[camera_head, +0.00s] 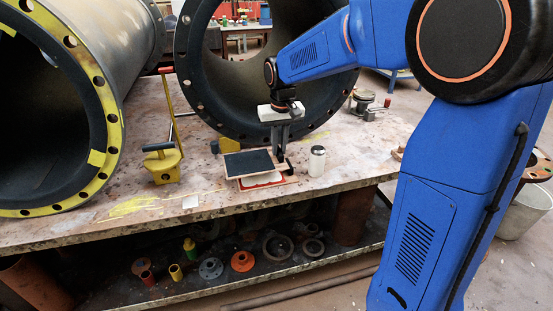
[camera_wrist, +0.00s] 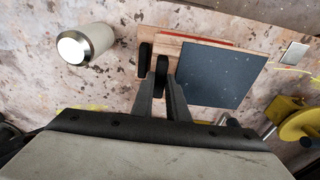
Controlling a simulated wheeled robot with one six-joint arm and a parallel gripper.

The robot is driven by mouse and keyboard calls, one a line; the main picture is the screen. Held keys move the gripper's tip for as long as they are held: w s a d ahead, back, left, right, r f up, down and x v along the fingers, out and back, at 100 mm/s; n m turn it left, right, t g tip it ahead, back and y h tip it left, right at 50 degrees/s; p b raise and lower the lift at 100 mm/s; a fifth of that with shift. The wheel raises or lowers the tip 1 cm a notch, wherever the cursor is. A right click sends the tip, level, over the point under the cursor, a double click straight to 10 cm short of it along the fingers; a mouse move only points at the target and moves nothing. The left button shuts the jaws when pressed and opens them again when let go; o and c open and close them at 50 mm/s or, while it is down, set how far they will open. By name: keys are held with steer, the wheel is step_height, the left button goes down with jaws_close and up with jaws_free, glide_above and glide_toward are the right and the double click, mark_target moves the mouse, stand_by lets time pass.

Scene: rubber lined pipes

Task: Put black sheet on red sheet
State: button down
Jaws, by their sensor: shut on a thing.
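The black sheet (camera_head: 249,162) is a dark rectangle with a light wooden edge, near the front of the workbench. It also shows in the wrist view (camera_wrist: 222,76), just right of the fingers. The red sheet (camera_head: 262,181) lies under it, mostly hidden, with a red and white edge showing at the front. Only a thin red strip (camera_wrist: 208,40) shows in the wrist view. My gripper (camera_head: 280,158) points down at the right edge of the black sheet and is shut on it. Its black fingertips (camera_wrist: 153,66) are at the wooden edge. Whether the sheets touch is unclear.
A white bottle (camera_head: 317,161) stands close to the right of my gripper. A yellow tool with an upright handle (camera_head: 162,163) stands to the left. A small white square (camera_head: 190,202) lies in front. Large flanged pipes (camera_head: 268,125) rise behind. The bench's front edge is close.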

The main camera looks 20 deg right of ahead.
mark_target(279, 159)
steer(key=shift+f, duration=2.4)
steer(key=shift+f, duration=0.15)
steer(key=c, duration=1.7)
jaws_free()
steer(key=shift+c, duration=0.2)
